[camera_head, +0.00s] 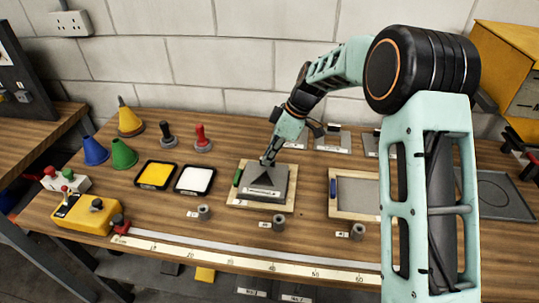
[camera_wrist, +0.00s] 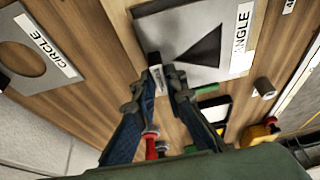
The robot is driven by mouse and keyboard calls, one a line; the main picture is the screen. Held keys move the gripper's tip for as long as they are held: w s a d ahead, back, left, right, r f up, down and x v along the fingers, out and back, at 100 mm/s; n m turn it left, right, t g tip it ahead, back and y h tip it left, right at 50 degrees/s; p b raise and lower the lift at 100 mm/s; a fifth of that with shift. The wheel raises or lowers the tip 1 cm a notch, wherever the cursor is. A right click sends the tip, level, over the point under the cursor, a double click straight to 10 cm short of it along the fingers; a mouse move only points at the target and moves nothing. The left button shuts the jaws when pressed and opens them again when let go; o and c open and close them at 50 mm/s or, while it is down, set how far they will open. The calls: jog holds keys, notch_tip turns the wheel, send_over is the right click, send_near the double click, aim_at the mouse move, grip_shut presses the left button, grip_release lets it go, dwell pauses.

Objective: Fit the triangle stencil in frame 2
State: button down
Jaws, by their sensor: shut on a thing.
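The triangle stencil (camera_head: 270,182) is a grey plate with a dark triangular cut-out and a white label. It lies over a pale wooden frame (camera_head: 236,203) near the middle of the bench; I cannot tell whether it is seated or just above it. My gripper (camera_head: 268,160) is shut on the black handle at the stencil's back edge. In the wrist view my gripper (camera_wrist: 157,88) grips that handle, and the stencil (camera_wrist: 182,25) shows its triangle and a label ending "ANGLE". The frame's number is not readable.
A second wooden frame (camera_head: 357,213) with a blue bar stands to the right, partly behind my arm. A green bar (camera_head: 238,177) lies at the stencil's left. The circle stencil (camera_wrist: 12,77) lies behind. Grey cylinders (camera_head: 278,222) and a long ruler (camera_head: 240,258) line the front.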

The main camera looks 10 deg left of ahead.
jog(key=shift+f+b, duration=1.3)
jog(key=shift+b, duration=0.15)
dwell(1.4)
jog(key=c, duration=1.9)
grip_release()
jog(key=shift+o, duration=0.3)
jog(key=shift+r, duration=0.2)
jog(key=shift+p+v, duration=1.7)
jog(key=shift+v, duration=2.2)
jog(key=shift+d, duration=0.1)
